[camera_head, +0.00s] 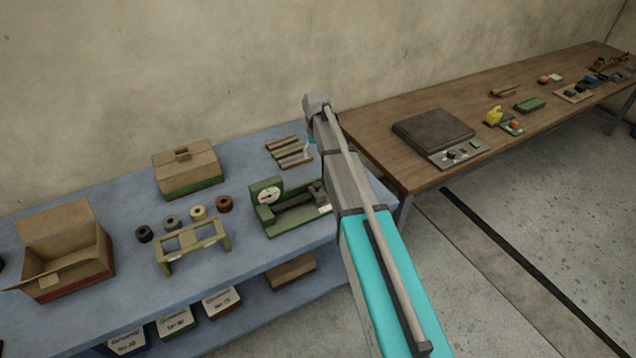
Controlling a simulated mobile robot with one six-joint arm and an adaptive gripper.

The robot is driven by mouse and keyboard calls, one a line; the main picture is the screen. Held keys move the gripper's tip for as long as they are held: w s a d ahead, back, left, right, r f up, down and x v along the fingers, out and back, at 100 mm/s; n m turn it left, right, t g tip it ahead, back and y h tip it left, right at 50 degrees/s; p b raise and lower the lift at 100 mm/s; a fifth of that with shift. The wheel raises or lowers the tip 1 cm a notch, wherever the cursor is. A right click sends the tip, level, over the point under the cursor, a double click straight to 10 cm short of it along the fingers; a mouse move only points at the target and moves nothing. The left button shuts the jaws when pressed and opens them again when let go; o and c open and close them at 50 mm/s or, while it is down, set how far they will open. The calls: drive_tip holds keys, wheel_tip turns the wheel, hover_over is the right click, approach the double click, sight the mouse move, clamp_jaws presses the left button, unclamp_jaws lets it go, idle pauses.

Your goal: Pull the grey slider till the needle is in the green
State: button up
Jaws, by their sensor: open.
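A green device (272,219) stands on the blue bench, with a round white dial (266,195) at its left end. The dial's needle and coloured zones are too small to read. A dark grey bar runs along the device to a dark grey block (318,190) at its right end, partly hidden by my arm. This block may be the grey slider, but I cannot tell for sure. My arm rises from the lower right to a grey joint above the bench. My gripper is not clearly visible; it seems hidden behind the arm.
Left of the device are a beige rack (192,247), several small rolls, a closed carton (188,169) and an open box (65,260). Several wooden bars (289,151) lie behind it. A brown table (375,135) with a dark scale (433,131) stands at right.

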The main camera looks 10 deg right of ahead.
sight(316, 183)
drive_tip(key=shift+f+b, duration=6.4)
drive_tip(key=shift+f, duration=0.2)
clamp_jaws()
